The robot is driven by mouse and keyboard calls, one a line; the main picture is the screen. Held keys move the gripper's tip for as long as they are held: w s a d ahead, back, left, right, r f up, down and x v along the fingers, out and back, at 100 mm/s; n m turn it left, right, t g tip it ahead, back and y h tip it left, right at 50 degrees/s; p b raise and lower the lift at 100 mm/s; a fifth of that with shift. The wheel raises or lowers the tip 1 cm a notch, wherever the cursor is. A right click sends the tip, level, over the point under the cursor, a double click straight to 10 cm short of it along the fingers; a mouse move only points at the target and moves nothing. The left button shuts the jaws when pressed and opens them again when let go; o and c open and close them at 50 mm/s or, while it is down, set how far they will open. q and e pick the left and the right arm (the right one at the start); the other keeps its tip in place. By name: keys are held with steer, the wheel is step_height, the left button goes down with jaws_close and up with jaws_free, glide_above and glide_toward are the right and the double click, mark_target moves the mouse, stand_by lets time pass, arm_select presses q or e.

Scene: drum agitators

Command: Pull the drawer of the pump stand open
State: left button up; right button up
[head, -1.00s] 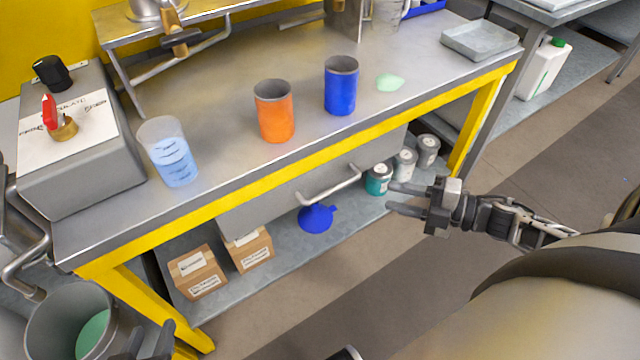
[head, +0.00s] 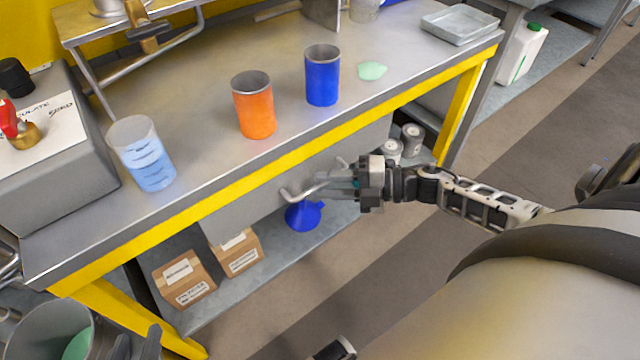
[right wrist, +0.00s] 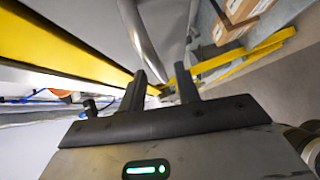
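The pump stand's drawer has a grey front (head: 240,203) under the yellow rail of the bench. Its bar handle (head: 290,196) shows partly; my right gripper covers its right part. The drawer looks closed. My right gripper (head: 325,184) is at the handle, fingers pointing left. In the right wrist view its two fingers (right wrist: 161,88) stand apart, and the grey handle bar (right wrist: 143,35) runs down toward the gap between them. I cannot tell whether they touch it. My left gripper (head: 136,346) is at the bottom left edge, fingers apart and empty.
On the bench top stand an orange cup (head: 254,110), a blue cup (head: 322,80) and a beaker of blue liquid (head: 148,160). Boxes (head: 184,280) and a blue funnel (head: 303,215) are on the lower shelf. The floor (head: 330,265) in front is clear.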

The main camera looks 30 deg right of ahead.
steer(key=shift+x, duration=1.2)
jaws_close()
steer(key=shift+s, duration=0.1)
